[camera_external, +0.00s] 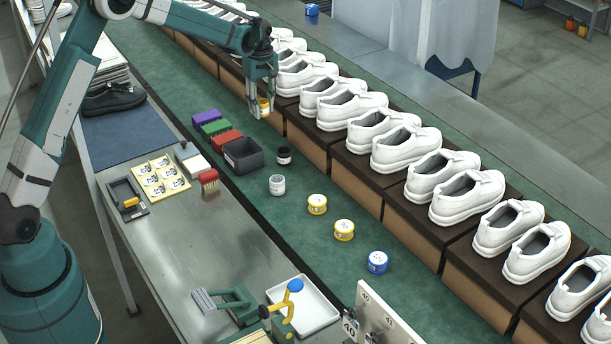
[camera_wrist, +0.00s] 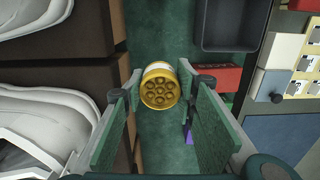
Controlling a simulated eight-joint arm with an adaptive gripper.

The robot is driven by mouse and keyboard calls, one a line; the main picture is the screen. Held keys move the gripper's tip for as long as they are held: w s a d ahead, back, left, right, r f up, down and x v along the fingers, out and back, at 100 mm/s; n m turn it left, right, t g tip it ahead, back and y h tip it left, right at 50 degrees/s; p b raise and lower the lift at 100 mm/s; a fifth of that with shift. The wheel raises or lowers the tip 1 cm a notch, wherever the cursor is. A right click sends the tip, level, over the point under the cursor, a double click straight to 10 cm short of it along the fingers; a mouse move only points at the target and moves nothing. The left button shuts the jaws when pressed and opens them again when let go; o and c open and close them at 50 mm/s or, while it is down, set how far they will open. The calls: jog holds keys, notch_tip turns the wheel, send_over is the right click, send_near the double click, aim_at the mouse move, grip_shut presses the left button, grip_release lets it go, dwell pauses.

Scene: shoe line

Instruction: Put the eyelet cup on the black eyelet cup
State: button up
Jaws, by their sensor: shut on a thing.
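My gripper (camera_external: 262,103) is shut on a yellow eyelet cup (camera_external: 264,108) and holds it above the green belt, close to the shoe row. In the wrist view my gripper (camera_wrist: 161,88) has this yellow cup (camera_wrist: 159,92) between its fingertips, its end with several round hollows facing the camera. The black eyelet cup (camera_external: 284,155) stands on the belt beside the dark bin, below and to the right of the held cup and apart from it. I cannot make out the black cup in the wrist view.
A grey-white cup (camera_external: 277,185), two yellow cups (camera_external: 317,204) (camera_external: 343,230) and a blue cup (camera_external: 378,262) stand on the belt. White shoes (camera_external: 354,109) on brown boxes line the right.

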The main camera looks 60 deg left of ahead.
notch_tip(320, 180, up, 4)
jog(key=p, duration=0.1)
send_over(284, 150)
jog(key=shift+f, duration=0.15)
jog(key=shift+f, duration=3.05)
jog(key=shift+f+b, duration=0.45)
jog(key=shift+f, duration=1.4)
jog(key=shift+f, duration=0.15)
jog(key=o, duration=0.9)
jog(key=shift+o, duration=0.2)
